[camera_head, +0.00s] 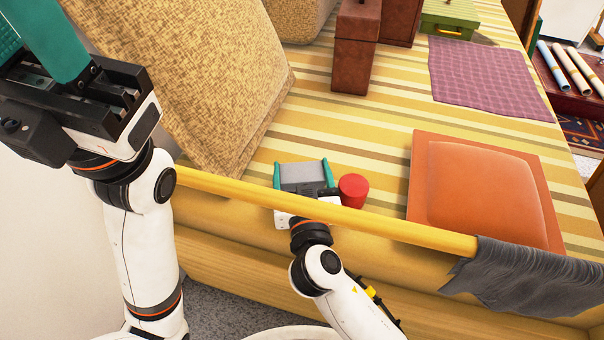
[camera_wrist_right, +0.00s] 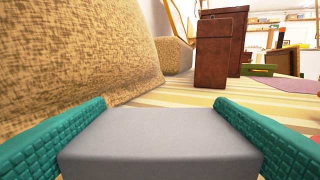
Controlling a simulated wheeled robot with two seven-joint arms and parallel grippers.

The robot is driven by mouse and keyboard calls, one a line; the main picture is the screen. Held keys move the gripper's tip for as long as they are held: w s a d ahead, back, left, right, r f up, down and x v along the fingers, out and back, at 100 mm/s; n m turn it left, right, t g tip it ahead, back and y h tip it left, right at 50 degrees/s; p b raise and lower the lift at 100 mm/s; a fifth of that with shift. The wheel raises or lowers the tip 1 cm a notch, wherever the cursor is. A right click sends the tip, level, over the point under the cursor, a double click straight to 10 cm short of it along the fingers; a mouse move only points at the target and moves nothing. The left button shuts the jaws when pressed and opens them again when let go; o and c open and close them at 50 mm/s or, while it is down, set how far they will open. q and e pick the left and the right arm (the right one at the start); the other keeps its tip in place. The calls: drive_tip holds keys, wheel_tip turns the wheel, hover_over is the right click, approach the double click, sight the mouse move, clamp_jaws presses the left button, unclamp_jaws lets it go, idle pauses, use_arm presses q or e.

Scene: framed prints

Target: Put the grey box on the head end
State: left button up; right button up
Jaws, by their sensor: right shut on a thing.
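The grey box (camera_head: 305,173) is held between the teal fingers of my right gripper (camera_head: 304,176), low over or on the striped surface (camera_head: 330,125), just behind the yellow rail. In the right wrist view the box (camera_wrist_right: 160,143) fills the space between both fingers; whether its underside touches the cloth is hidden. My left gripper (camera_head: 30,45) is at the upper left of the head view, its teal fingers apart with the tips cut off by the frame; it looks empty. Nothing in view is marked as the head end.
A large tan woven cushion (camera_head: 215,75) leans at the left. A red cylinder (camera_head: 353,190) stands right beside the box. An orange cushion (camera_head: 480,190), brown boxes (camera_head: 355,50), a purple cloth (camera_head: 485,77) and a green case (camera_head: 450,18) lie beyond. The yellow rail (camera_head: 330,212) crosses in front.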

drive_tip(key=o, duration=0.8)
drive_tip(key=s, duration=0.4)
drive_tip(key=s+p, duration=0.1)
drive_tip(key=s, duration=0.3)
drive_tip(key=s+d, duration=0.1)
drive_tip(key=s, duration=0.3)
